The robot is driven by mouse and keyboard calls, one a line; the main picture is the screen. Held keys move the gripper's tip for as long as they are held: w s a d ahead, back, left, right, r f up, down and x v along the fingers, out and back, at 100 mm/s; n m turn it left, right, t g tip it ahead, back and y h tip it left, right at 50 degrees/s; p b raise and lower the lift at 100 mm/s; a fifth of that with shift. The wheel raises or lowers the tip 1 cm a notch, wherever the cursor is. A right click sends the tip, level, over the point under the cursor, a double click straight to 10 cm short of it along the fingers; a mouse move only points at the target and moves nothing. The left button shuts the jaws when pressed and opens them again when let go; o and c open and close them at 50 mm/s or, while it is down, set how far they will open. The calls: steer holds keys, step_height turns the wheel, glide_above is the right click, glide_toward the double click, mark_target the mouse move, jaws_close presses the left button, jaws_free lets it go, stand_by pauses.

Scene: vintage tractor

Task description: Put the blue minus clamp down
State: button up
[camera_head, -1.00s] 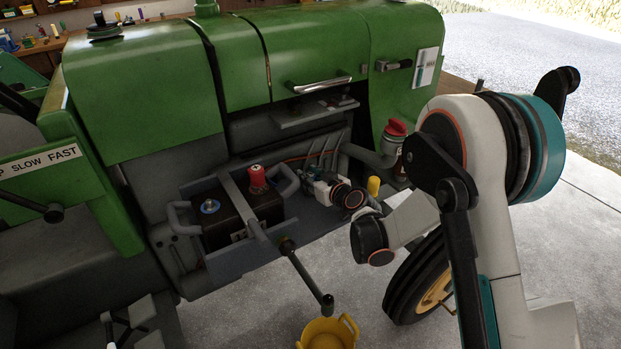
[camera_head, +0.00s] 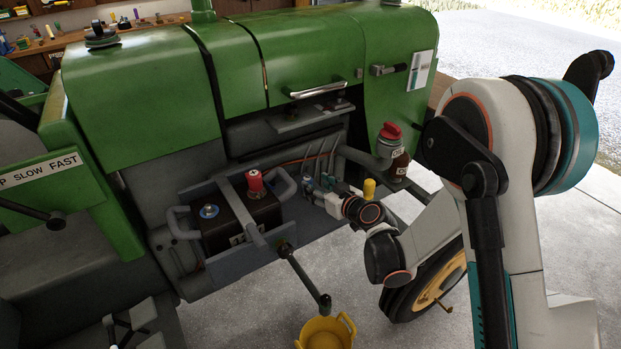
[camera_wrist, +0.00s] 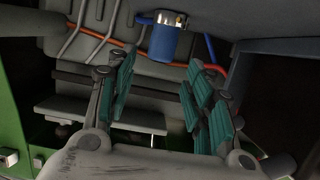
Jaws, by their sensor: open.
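In the head view my gripper (camera_head: 318,186) is at the tractor's side recess, right of the battery (camera_head: 258,217). I cannot make out the clamp clearly there.
An orange-red cable (camera_wrist: 105,37) runs behind the clamp. A grey bar crosses the battery. A yellow-topped part (camera_head: 369,188) stands close to my wrist, and a red-topped bottle (camera_head: 390,138) is behind it. A yellow bucket (camera_head: 325,332) is on the floor below.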

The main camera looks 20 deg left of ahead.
steer(key=shift+p+v, duration=0.55)
steer(key=shift+v, duration=2.1)
steer(key=shift+d+r, duration=0.15)
steer(key=shift+r, duration=0.15)
steer(key=s+d+r+m+g+h+p, duration=0.1)
steer(key=s+d+r+h, duration=0.2)
steer(key=d+r, duration=0.5)
steer(key=s+d+r+m+h, duration=0.1)
steer(key=s+d+r+h, duration=0.15)
steer(key=d+r, duration=0.6)
steer(key=s+d+m+g+h+b, duration=0.1)
steer(key=s+d+m+h, duration=0.4)
steer(key=s+d, duration=1.2)
steer(key=s+m, duration=0.2)
steer(key=s, duration=0.2)
steer(key=shift+s+d+f+m, duration=0.2)
steer(key=shift+d+m, duration=0.1)
steer(key=shift+d, duration=0.1)
steer(key=shift+h, duration=0.25)
